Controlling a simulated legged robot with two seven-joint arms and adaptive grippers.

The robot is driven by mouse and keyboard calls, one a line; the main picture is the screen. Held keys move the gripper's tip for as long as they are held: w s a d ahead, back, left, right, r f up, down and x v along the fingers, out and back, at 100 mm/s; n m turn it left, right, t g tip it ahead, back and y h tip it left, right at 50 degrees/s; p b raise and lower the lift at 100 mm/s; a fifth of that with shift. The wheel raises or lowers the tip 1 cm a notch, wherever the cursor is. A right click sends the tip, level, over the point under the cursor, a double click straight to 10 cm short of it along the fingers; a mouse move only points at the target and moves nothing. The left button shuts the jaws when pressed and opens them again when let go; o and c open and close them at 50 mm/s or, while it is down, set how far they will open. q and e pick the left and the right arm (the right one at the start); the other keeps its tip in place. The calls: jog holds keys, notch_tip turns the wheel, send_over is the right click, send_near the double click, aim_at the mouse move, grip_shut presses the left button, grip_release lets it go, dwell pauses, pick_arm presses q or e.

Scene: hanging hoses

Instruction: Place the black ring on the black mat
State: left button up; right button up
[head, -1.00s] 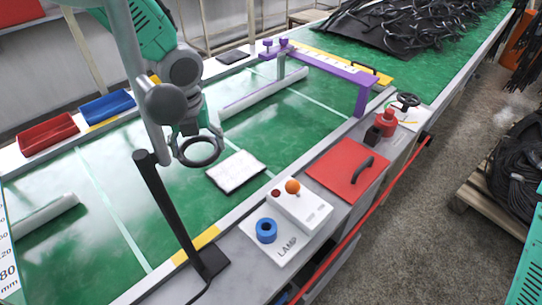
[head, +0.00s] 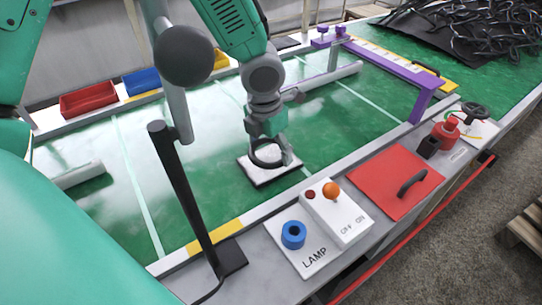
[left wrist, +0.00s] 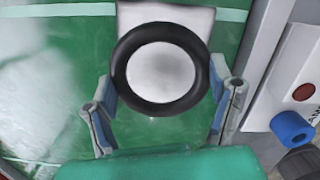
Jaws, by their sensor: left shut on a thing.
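My left gripper (head: 276,148) points down over the green belt and is shut on the black ring (head: 257,161). The ring is in front of a white pad (head: 262,179) with a dark edge; I cannot tell whether it touches the pad. In the left wrist view, the ring (left wrist: 119,72) sits between the two fingers of my left gripper (left wrist: 163,108), with the white pad (left wrist: 190,18) behind it. My right gripper is not in view.
A black post (head: 184,190) stands near my left arm. A purple frame (head: 400,72) spans the belt at right. A lamp box (head: 340,214), blue ring (head: 293,235) and red panel (head: 392,183) line the near ledge. Red (head: 88,101) and blue (head: 143,81) bins stand at the back.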

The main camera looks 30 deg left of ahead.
pick_arm(q)
notch_tip(320, 180, down, 2)
jog(key=shift+a+f, duration=0.1)
jog(key=shift+a, duration=0.05)
jog(key=o, duration=1.2)
jog(key=shift+c, duration=0.2)
notch_tip(320, 180, up, 12)
jog(key=s+p, duration=0.1)
jog(key=p, duration=0.2)
jog(key=shift+s+p, duration=0.2)
jog(key=shift+p, duration=0.2)
